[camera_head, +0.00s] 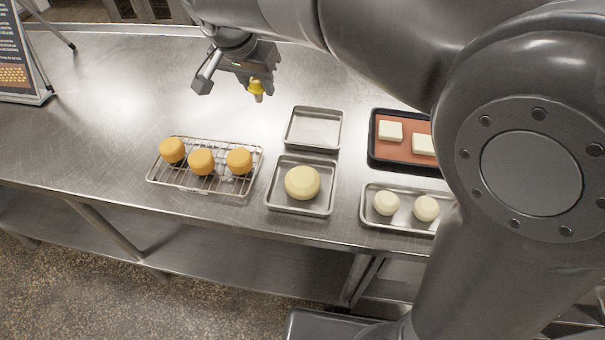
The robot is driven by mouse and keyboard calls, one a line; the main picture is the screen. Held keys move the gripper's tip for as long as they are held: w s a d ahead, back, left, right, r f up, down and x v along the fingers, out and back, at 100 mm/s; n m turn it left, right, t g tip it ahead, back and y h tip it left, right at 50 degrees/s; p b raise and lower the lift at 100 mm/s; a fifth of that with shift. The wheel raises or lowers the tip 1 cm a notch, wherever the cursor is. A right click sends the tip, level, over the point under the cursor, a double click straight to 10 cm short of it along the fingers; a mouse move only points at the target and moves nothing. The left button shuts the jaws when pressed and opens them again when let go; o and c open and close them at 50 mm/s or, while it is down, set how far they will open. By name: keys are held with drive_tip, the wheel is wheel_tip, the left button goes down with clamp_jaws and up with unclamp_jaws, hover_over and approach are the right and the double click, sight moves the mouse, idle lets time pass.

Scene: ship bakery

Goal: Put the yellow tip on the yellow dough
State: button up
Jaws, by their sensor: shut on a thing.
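My gripper (256,84) is in the upper middle of the head view, above the steel table. It is shut on the yellow tip (257,87), a small yellow piece with a paler, narrower lower end pointing down. The yellow dough (302,182) is a pale yellow round ball on a small metal tray (285,208). The tip is held up and to the left of the dough, apart from it. The gripper's far side and the exact grip contact are partly hidden.
A wire rack (160,183) with three orange buns stands left of the dough. An empty metal tray (314,129) lies behind it. Right are a dark tray (372,160) with pale squares and a tray (400,223) with two white balls.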

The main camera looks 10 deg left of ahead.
drive_tip(key=s+d+f+m+g+h, duration=0.1)
drive_tip(key=s+d+m, duration=0.3)
drive_tip(key=d, duration=0.7)
drive_tip(key=s+d+f+m+h, duration=0.1)
drive_tip(key=s+d+m, duration=0.25)
drive_tip(key=d, duration=0.65)
hover_over(310, 172)
drive_tip(key=s+a, duration=0.1)
drive_tip(key=shift+n, duration=0.25)
drive_tip(key=f, duration=0.6)
drive_tip(key=shift+s+a+f, duration=0.15)
drive_tip(key=shift+s+f, duration=0.05)
drive_tip(key=shift+f, duration=2.05)
drive_tip(key=o, duration=0.9)
drive_tip(key=shift+f, duration=0.15)
drive_tip(key=shift+o, duration=0.2)
